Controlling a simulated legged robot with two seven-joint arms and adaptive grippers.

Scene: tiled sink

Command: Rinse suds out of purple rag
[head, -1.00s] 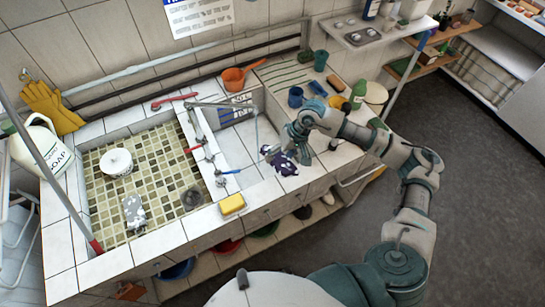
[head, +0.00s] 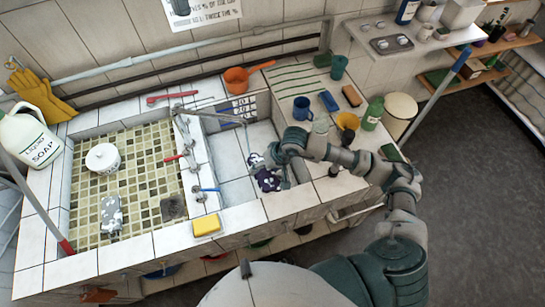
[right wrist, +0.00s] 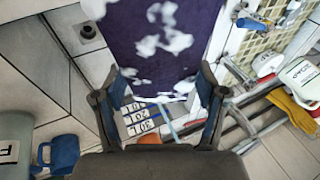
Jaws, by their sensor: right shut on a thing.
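The purple rag (head: 266,178) has white suds patches on it. It hangs from my right gripper (head: 280,158) inside the right-hand basin (head: 232,165). In the right wrist view the rag (right wrist: 160,45) fills the top middle, and my right gripper's fingers (right wrist: 160,98) are closed on its edge. The faucet (head: 180,118) stands between the basins with its spout reaching over the right one. A thin pale streak, perhaps water, drops from the spout near the rag. My left gripper is not in view.
A yellow sponge (head: 207,225) lies on the front ledge. A blue mug (head: 302,108), an orange pan (head: 238,78) and a green bottle (head: 373,114) stand around the right basin.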

